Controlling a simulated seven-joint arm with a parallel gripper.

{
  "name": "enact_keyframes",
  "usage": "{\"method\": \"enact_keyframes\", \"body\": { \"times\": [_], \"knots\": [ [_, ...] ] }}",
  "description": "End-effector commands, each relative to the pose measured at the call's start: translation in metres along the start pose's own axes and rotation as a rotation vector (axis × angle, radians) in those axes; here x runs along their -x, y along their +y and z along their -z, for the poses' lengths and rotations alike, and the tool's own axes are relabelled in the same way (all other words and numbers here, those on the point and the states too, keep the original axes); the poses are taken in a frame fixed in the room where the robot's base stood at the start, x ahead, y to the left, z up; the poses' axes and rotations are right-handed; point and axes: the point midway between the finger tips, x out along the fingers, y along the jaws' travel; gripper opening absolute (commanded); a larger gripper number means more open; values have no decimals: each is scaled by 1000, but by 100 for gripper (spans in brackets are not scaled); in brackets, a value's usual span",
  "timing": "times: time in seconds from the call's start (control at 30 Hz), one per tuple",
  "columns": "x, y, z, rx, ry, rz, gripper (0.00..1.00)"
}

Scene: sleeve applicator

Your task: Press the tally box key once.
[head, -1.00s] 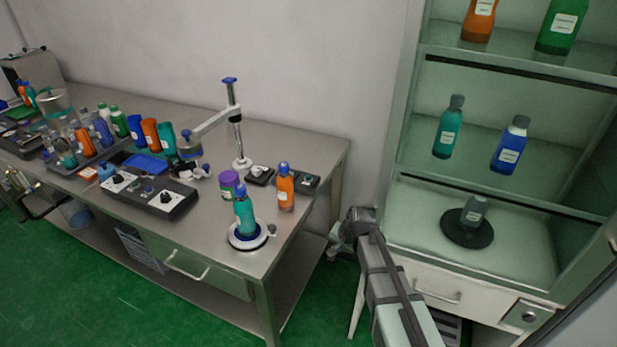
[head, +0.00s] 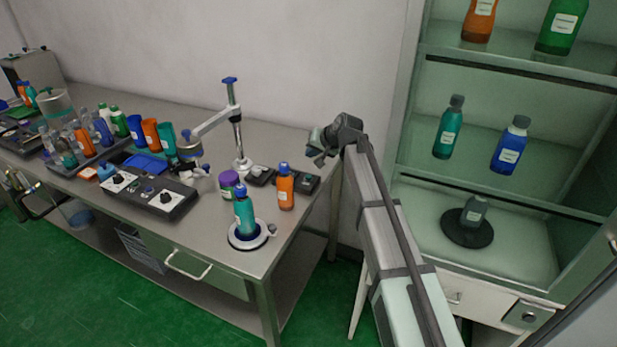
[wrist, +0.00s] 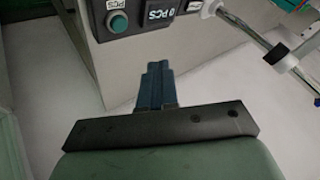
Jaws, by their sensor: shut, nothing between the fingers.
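The tally box (head: 308,183) is a small dark box near the right end of the steel bench, just behind an orange bottle in the head view. In the wrist view its round teal key (wrist: 118,22) shows at the top, beside a dark display (wrist: 165,15) that appears to read 0 PCS. My gripper (head: 318,158) is above and close to the bench's right edge, behind and right of the box. In the wrist view my gripper (wrist: 157,68) is shut and empty, with its fingertips below the key in the picture and apart from it.
The orange bottle (head: 286,190) stands close in front of the tally box. A teal bottle (head: 244,212) stands on a round base, with a purple-lidded jar (head: 229,182) behind. A stand with a post (head: 237,130) rises left of the box. A shelf cabinet (head: 400,150) stands at right.

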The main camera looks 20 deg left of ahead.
Motion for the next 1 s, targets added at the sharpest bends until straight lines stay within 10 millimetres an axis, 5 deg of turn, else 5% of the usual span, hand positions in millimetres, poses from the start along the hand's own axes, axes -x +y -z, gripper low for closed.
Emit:
{"method": "enact_keyframes", "body": {
  "times": [0.27,0.67,1.0],
  "knots": [
    [6,-12,18,50,22,27,0],
    [4,-10,16,49,21,26,0],
    [-20,6,0,49,20,25,0]
  ]
}}
